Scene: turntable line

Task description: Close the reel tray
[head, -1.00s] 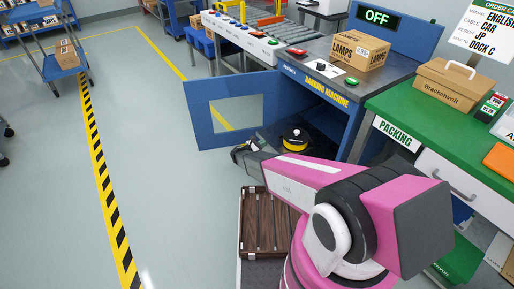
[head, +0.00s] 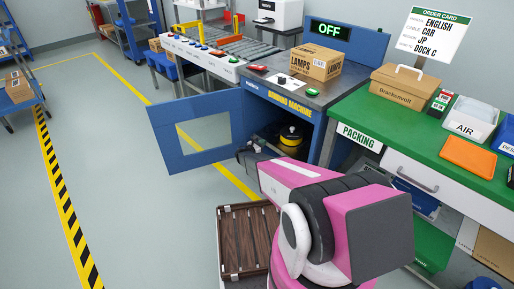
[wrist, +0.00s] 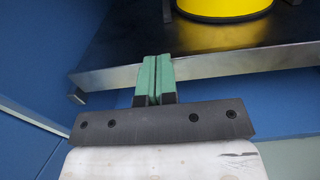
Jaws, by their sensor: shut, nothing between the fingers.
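The reel tray (wrist: 225,62) shows in the wrist view as a dark plate with a bright metal front edge. A yellow and black reel (wrist: 225,8) stands on it. In the head view the reel (head: 291,140) is inside the blue cabinet of the banding machine (head: 290,103), and my arm hides most of the tray. My gripper (wrist: 154,62) is shut and empty. Its green fingertips are at the tray's front edge and appear to touch it. How far the tray still sticks out is hard to tell.
The machine's blue door (head: 165,132) with a window stands wide open at the left. A brown slatted case (head: 243,240) is low in front of the machine. The green packing bench (head: 375,112) stands at the right.

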